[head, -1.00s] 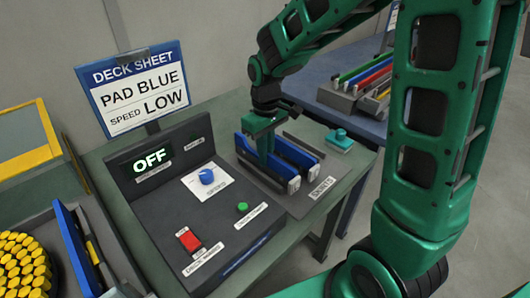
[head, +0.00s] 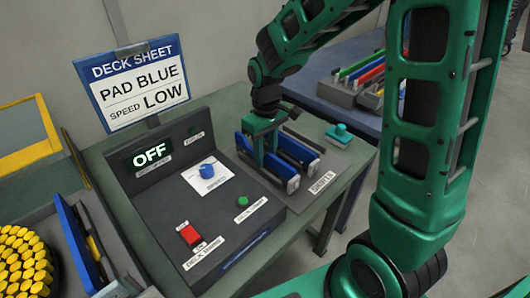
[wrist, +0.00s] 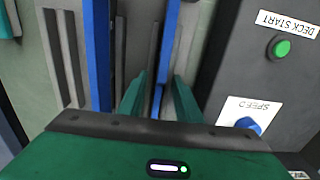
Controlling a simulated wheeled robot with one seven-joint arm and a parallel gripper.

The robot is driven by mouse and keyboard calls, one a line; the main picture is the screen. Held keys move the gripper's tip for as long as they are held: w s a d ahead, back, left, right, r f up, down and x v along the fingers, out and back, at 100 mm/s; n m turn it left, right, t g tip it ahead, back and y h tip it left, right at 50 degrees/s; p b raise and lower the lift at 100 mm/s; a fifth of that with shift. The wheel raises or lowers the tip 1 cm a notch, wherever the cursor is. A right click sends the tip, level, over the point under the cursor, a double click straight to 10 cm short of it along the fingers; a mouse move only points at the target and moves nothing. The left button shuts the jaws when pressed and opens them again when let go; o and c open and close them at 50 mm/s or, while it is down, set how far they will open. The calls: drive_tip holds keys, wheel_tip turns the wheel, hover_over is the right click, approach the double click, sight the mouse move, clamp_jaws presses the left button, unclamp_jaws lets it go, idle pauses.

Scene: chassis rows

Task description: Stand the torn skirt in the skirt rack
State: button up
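Two long blue skirts stand side by side in a dark grey holder on the green bench. My gripper (head: 264,148) points down over them. In the wrist view, its two green fingers (wrist: 160,88) stand on either side of one blue skirt (wrist: 167,42), with a gap showing beside it. The other blue skirt (wrist: 98,50) lies left of the fingers. I cannot see a tear on either. A rack (head: 350,88) with green, red, blue and yellow strips stands on the blue table behind; I cannot tell whether it is the skirt rack.
A control panel (head: 215,225) with an OFF display, blue knob, green button and red switch stands left of the holder. A sign (head: 137,88) reads PAD BLUE, SPEED LOW. A teal block (head: 339,132) sits right of the holder. Yellow pieces (head: 25,260) fill a round container at left.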

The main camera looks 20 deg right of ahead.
wheel_tip(320, 180, up, 11)
drive_tip(key=shift+f, duration=0.15)
idle(0.4)
idle(0.4)
drive_tip(key=s+d+r+m, duration=0.1)
drive_tip(key=s+d+m, duration=0.4)
drive_tip(key=s+d, duration=0.55)
drive_tip(key=s+d+f+m, duration=0.1)
drive_tip(key=s+d+m, duration=0.2)
drive_tip(key=s, duration=0.4)
drive_tip(key=s+d+f+m, duration=0.1)
drive_tip(key=s+d+m, duration=0.2)
drive_tip(key=s, duration=0.4)
drive_tip(key=shift+s+d+f, duration=0.2)
drive_tip(key=shift+s+d, duration=0.15)
drive_tip(key=shift+d, duration=0.2)
